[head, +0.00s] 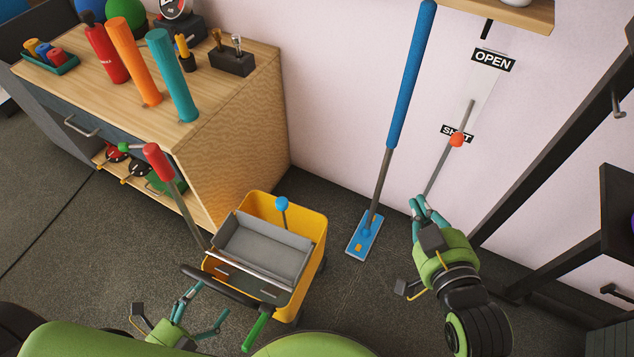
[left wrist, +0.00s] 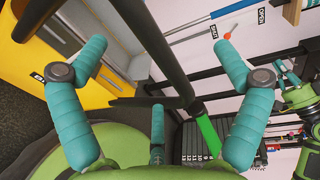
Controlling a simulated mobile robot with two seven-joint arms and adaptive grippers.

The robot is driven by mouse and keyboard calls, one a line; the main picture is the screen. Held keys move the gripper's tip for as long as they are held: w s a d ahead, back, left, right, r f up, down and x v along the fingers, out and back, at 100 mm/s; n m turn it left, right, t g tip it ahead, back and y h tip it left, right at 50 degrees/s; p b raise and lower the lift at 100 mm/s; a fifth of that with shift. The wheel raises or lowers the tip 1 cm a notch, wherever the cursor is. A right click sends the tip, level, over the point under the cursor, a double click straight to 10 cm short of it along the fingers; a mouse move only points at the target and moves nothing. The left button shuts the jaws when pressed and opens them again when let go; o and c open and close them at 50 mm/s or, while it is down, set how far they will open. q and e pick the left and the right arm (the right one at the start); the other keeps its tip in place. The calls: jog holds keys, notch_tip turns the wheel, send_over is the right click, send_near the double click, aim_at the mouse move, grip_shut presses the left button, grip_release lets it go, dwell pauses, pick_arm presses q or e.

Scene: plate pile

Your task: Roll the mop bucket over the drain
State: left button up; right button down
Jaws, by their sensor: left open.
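The yellow mop bucket (head: 318,232) stands on the dark floor in front of me, with a grey wringer (head: 262,243) in it and a black push bar (head: 215,283) on its near side. My left gripper (head: 212,302) is open just below the bar. In the left wrist view the black bar (left wrist: 155,35) runs between its spread teal fingers, with no clear contact. My right gripper (head: 426,200) is near the wall, by the lower end of a thin grey rod; I cannot tell whether it holds the rod. I cannot make out the drain in either view.
A blue mop (head: 364,236) leans on the wall right of the bucket. A wooden cabinet (head: 235,150) stands close behind and left. OPEN and SHUT signs (head: 493,60) and an orange knob (head: 457,139) are on the wall. Black frames stand at right. Some floor near the mop is clear.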

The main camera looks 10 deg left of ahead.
pick_arm(q)
jog(key=p+v, duration=0.1)
jog(key=v, duration=0.7)
jog(key=shift+s, duration=0.4)
jog(key=shift+a, duration=0.1)
